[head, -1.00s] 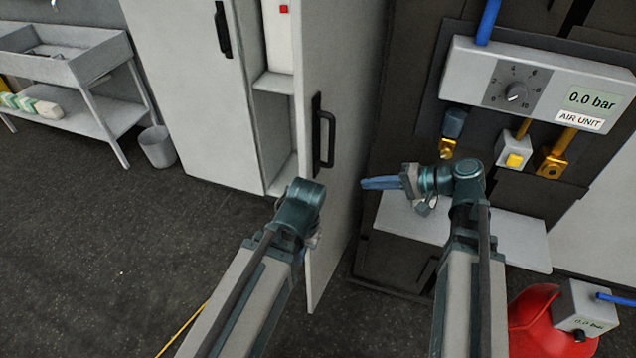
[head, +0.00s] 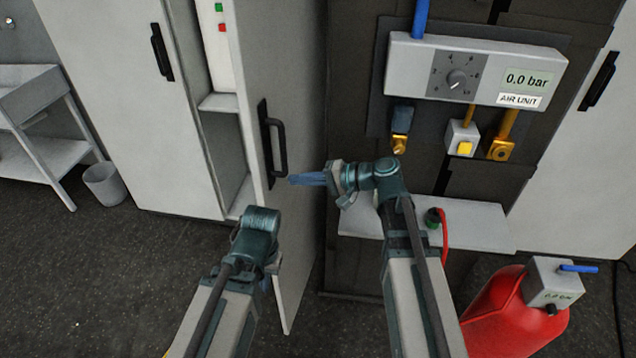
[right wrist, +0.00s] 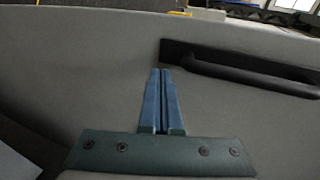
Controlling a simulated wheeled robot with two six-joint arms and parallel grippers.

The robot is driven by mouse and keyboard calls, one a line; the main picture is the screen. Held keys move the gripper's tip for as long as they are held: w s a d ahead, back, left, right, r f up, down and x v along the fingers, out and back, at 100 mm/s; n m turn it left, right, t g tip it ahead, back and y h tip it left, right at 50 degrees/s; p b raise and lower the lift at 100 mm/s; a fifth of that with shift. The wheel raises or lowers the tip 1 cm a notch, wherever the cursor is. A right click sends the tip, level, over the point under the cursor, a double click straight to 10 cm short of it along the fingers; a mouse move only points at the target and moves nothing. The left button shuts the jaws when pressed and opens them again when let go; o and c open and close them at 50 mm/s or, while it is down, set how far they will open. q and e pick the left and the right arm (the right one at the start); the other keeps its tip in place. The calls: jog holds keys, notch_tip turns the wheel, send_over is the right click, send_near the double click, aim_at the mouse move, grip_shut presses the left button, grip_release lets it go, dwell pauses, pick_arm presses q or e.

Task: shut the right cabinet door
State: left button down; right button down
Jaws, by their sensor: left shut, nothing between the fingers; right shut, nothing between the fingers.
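The right cabinet door (head: 294,100) stands open in the head view, its free edge towards me and its handle face turned to the right. Its black handle (head: 281,148) is near that edge. My right gripper (head: 292,180) is shut and empty, its blue fingers pointing at the handle face just below and right of the handle. In the right wrist view the shut fingers (right wrist: 161,75) lie before the grey door panel (right wrist: 90,75), left of the handle (right wrist: 245,70); contact cannot be told. My left gripper (head: 268,284) is low beside the door's lower edge, fingers mostly hidden behind its wrist.
The cabinet's left door (head: 110,90) is closed. The air unit (head: 470,70) and a shelf (head: 465,225) stand right of the open door. A red tank (head: 510,310) is at lower right. A bin (head: 104,185) stands at left; floor in front is clear.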

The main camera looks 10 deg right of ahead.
aim_at(285, 176)
jog(key=shift+w+a, duration=0.4)
jog(key=shift+a, duration=0.45)
jog(key=shift+w+a, duration=0.4)
jog(key=shift+a, duration=0.45)
